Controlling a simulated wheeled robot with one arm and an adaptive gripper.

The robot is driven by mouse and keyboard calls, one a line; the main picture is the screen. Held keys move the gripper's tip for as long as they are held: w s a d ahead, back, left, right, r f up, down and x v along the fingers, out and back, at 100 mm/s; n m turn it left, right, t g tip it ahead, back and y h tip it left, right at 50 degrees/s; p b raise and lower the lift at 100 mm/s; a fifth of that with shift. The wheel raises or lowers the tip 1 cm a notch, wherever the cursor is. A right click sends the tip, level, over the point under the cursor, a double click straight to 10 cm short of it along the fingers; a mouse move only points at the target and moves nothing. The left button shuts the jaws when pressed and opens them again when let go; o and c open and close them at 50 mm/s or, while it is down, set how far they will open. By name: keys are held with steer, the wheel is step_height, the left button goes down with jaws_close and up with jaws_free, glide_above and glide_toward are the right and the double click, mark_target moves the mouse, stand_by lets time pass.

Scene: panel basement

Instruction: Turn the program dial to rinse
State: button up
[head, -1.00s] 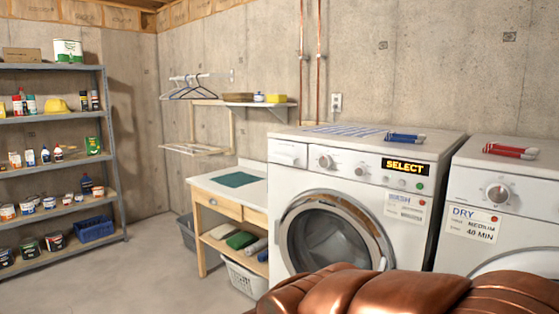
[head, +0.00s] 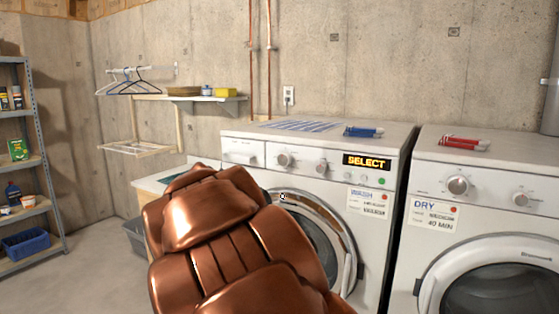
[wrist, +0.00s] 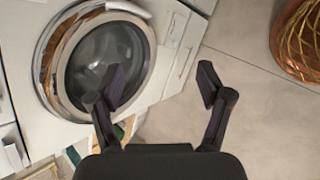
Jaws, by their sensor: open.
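The washer (head: 255,150) stands in the middle of the head view, with a lit display (head: 366,161) reading SELECT. Two round knobs sit on its panel, a left knob (head: 284,160) and a right knob (head: 322,166); I cannot tell which is the program dial. A label card (head: 368,201) is below the display. In the wrist view my gripper (wrist: 162,85) is open and empty, its fingers apart, in front of the washer's round door (wrist: 105,62). My copper-coloured arm covers the washer's lower left in the head view.
A dryer (head: 480,200) with a DRY card stands to the right. Blue markers (head: 363,132) and red ones (head: 463,143) lie on the machine tops. A wall shelf (head: 205,98), a low table (head: 150,184) and a metal rack (head: 30,150) are to the left. Floor is open at left.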

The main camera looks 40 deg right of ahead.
steer(key=w+d+r+n+h+p, duration=0.1)
steer(key=w+d+r+n+h, duration=0.5)
steer(key=w+d+r, duration=0.55)
steer(key=n+t+h+p, duration=0.1)
steer(key=n+t+h, duration=0.3)
steer(key=n, duration=0.6)
glide_toward(282, 160)
steer(key=d+y, duration=0.1)
steer(key=shift+t, duration=0.3)
steer(key=shift+r+p+x, duration=0.2)
steer(key=shift+p+x, duration=0.35)
steer(key=shift+x, duration=1.35)
steer(key=shift+r+p+x, duration=0.2)
steer(key=shift+p+x, duration=0.35)
steer(key=shift+x, duration=1.35)
steer(key=shift+s, duration=0.1)
steer(key=c, duration=1.2)
steer(key=shift+o, duration=0.2)
